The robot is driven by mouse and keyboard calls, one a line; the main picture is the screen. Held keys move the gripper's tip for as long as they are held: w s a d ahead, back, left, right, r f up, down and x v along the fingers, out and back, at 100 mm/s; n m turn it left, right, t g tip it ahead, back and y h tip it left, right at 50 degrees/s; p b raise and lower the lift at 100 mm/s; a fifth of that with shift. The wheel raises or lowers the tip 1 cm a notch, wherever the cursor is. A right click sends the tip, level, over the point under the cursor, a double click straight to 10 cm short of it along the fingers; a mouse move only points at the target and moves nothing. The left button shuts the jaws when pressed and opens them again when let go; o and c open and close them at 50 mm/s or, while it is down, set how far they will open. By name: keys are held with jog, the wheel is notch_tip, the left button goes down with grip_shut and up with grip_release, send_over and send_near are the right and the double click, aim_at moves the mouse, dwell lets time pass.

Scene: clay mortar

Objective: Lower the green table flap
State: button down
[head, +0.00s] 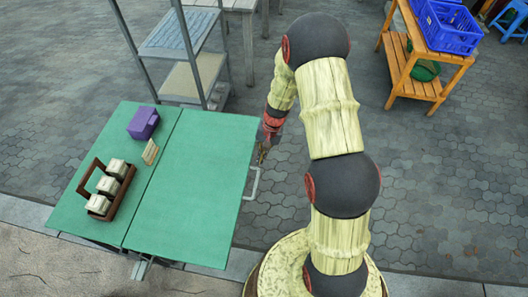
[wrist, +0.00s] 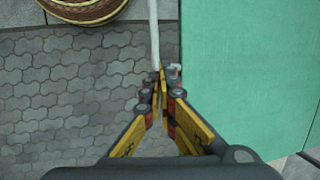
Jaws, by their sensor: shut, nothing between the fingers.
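The green table flap (head: 192,190) is the right panel of the green table (head: 85,210). It is up and looks about level with the left panel, a dark seam between them. In the wrist view the flap (wrist: 250,70) fills the right side. A pale bar handle (head: 252,184) sticks out from the flap's right edge; the handle (wrist: 154,30) also shows in the wrist view, running up from my fingertips. My gripper (head: 263,153) is beside the flap's right edge, near the handle's far end. In the wrist view its fingers (wrist: 162,78) are together and empty; whether they touch the handle is unclear.
A brown carrier with pale blocks (head: 106,187), a purple box (head: 143,123) and a small tan item (head: 151,152) stand on the left panel. A metal shelf (head: 182,45) stands behind the table. A wooden rack with blue crates (head: 450,28) is far right.

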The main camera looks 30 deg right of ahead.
aim_at(258, 169)
jog(key=shift+b+x, duration=0.5)
jog(key=shift+x, duration=1.4)
